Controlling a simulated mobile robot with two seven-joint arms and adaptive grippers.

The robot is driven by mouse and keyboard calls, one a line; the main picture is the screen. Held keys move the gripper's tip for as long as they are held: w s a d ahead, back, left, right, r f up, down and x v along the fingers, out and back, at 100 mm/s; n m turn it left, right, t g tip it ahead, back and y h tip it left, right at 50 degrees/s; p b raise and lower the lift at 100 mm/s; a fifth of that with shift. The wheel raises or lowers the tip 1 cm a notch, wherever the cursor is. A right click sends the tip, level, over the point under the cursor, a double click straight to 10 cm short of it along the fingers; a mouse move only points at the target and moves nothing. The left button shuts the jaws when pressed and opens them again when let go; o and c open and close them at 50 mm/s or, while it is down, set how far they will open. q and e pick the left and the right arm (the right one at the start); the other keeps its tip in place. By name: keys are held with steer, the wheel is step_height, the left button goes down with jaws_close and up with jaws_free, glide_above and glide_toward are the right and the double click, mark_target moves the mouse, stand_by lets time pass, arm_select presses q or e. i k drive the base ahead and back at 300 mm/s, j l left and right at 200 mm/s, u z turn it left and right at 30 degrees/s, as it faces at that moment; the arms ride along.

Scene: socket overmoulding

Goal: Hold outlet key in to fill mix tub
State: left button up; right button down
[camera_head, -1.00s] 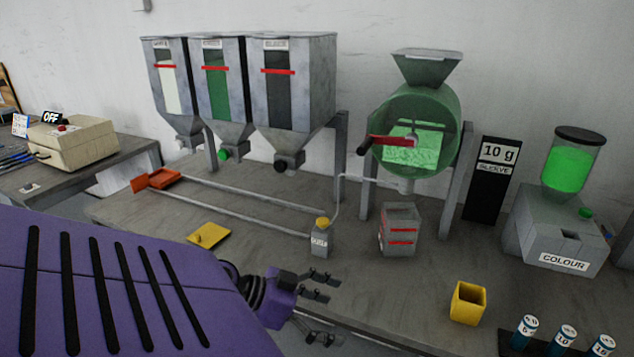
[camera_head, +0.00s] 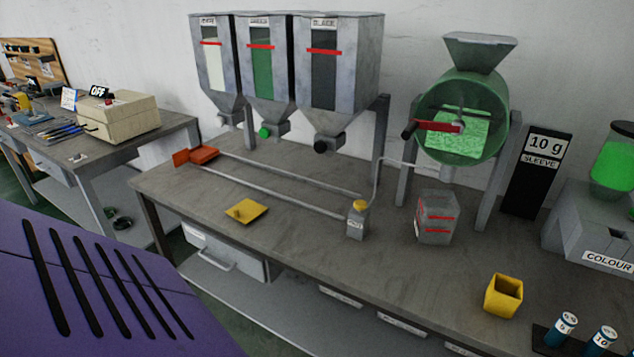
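The green see-through drum mixer (camera_head: 462,118) holds green granules and has a red crank handle (camera_head: 437,126). Below its outlet stands a clear tub (camera_head: 436,218) with red level lines; it looks empty. A purple link of my arm fills the lower left. Neither of my grippers shows.
Three hoppers (camera_head: 290,70) stand at the back above the rails, with an orange carriage (camera_head: 203,155) at the left end. A yellow plate (camera_head: 246,211) and a yellow cup (camera_head: 503,295) lie on the bench. The colour doser (camera_head: 585,225) stands at right.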

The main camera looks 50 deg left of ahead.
mark_target(359, 205)
steer(key=i+j+u, duration=0.15)
steer(key=u, duration=0.25)
steer(key=i+j+u, duration=0.15)
steer(key=u, duration=0.2)
steer(key=i+u, duration=0.25)
steer(key=u, duration=0.15)
steer(key=i+j, duration=0.1)
steer(key=i, duration=0.4)
steer(key=z, duration=1.55)
steer(key=k+j, duration=0.1)
steer(key=k, duration=0.45)
steer(key=k+j, duration=0.15)
steer(key=k, duration=0.35)
